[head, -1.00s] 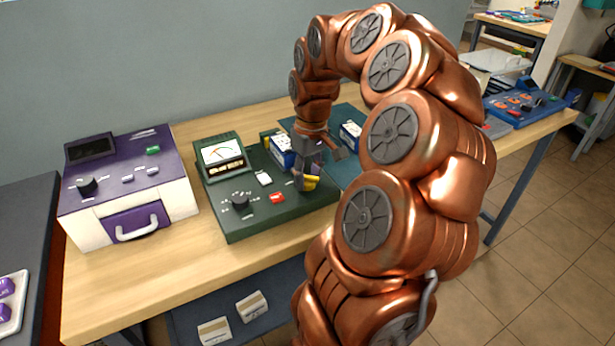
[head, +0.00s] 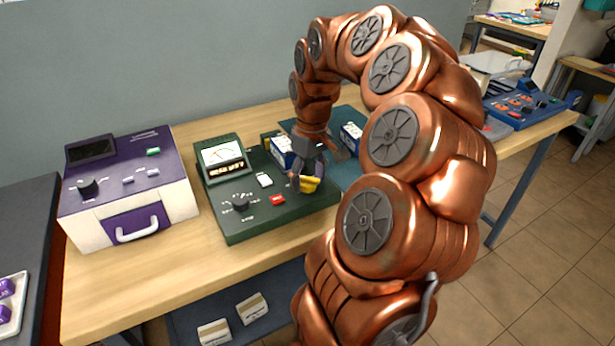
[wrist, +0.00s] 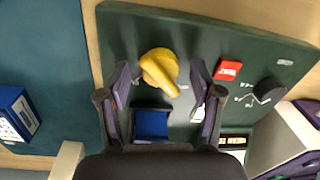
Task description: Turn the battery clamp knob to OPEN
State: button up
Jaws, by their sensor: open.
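The yellow clamp knob (wrist: 160,70) stands on the green tester panel (head: 235,218). It also shows in the head view (head: 311,185), partly hidden by my gripper. My gripper (wrist: 160,84) is open above the panel, with one finger on each side of the knob and a gap visible on both sides. It also shows in the head view (head: 306,180), pointing down. A blue battery (wrist: 151,122) sits in the panel beside the knob, and its blue-and-white side shows in the head view (head: 280,152). I cannot read any OPEN marking by the knob.
The panel also has a black dial (head: 240,202), a red button (head: 277,199) and a meter (head: 221,156). A purple-and-white case (head: 170,200) stands to the left. Another battery (head: 351,136) stands on the teal mat (wrist: 45,60). Bare table lies in front of the panel.

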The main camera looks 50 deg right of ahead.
notch_tip(320, 180, up, 12)
jog(key=shift+d, duration=0.45)
dwell(0.9)
